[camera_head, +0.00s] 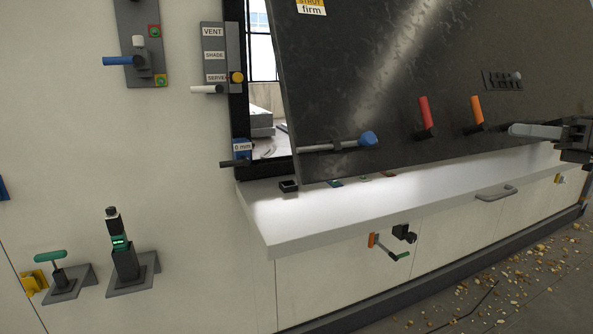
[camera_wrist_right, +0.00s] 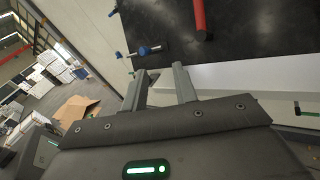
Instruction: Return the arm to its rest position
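My right gripper (camera_head: 514,130) comes in from the right edge in the head view, in front of the dark panel (camera_head: 350,85). In the right wrist view my right gripper (camera_wrist_right: 161,78) has two grey fingers apart with a gap between them, and nothing is held. The red handle (camera_wrist_right: 200,18) stands on the dark panel ahead of the fingers, apart from them. My left gripper is not in view.
Red (camera_head: 427,112) and orange (camera_head: 477,111) handles and a blue-tipped rod (camera_head: 368,140) project from the panel. A white ledge (camera_head: 300,217) runs below it. Handled fixtures (camera_head: 126,262) jut from the left wall. Debris lies on the floor at right.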

